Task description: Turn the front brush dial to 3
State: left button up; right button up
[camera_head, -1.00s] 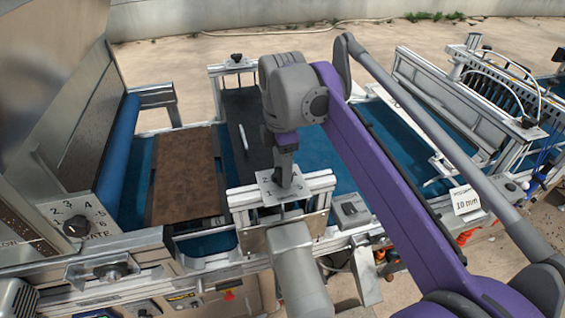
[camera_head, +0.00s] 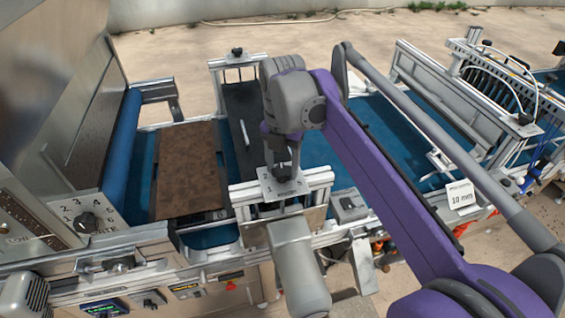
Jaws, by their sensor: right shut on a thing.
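The front brush dial's light plate (camera_head: 268,190) sits on top of the metal bracket near the front rail, with small dark marks on it. My right gripper (camera_head: 283,174) points down onto this plate from above. Its fingers are shut on the dial, which they mostly hide, so I cannot read the number it points at. My left gripper is not in view.
A rate dial (camera_head: 88,222) with numbers is on the left housing. A soil-filled tray (camera_head: 187,172) lies on the blue belt (camera_head: 135,185). A grey motor (camera_head: 298,265) hangs in front of the bracket. A "10 mm" card (camera_head: 461,196) stands at right.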

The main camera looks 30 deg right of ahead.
aim_at(282, 170)
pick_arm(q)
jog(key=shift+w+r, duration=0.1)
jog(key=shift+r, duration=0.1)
pick_arm(e)
jog(key=shift+r+n, duration=0.1)
jog(key=shift+n, duration=0.5)
jog(key=o, duration=1.4)
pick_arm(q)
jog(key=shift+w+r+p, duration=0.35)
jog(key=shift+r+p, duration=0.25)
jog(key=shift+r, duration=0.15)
pick_arm(e)
notch_tip(282, 170, up, 11)
jog(key=shift+f, duration=0.1)
jog(key=shift+f, duration=0.1)
